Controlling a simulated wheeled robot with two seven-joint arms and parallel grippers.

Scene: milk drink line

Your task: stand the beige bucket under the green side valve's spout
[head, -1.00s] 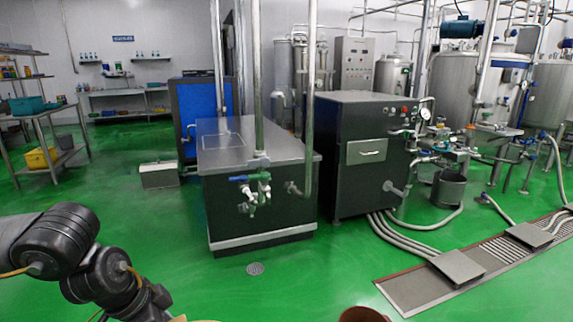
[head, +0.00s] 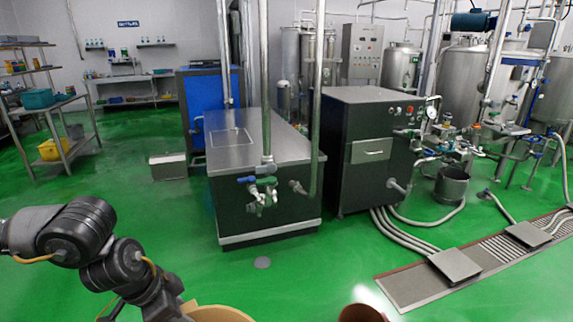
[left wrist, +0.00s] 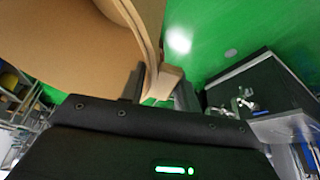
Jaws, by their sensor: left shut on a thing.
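The beige bucket (head: 218,314) shows only as a curved rim at the bottom edge of the head view. In the left wrist view the bucket (left wrist: 70,40) fills the upper left, its wall close to the camera. My left gripper (left wrist: 158,88) is shut on the bucket at a small block by its rim. The green side valve (head: 267,182) sits on the front of the dark steel-topped tank, beside a blue-handled valve (head: 246,180), with spouts below. The valves (left wrist: 244,100) also show small in the left wrist view. My right gripper is not in view.
The tank (head: 265,222) stands across open green floor, with a round drain (head: 262,263) in front. A dark cabinet (head: 365,185) with hoses stands to its right. A grated floor channel (head: 410,288) lies at right. A brown round object (head: 362,313) is cut off at the bottom edge.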

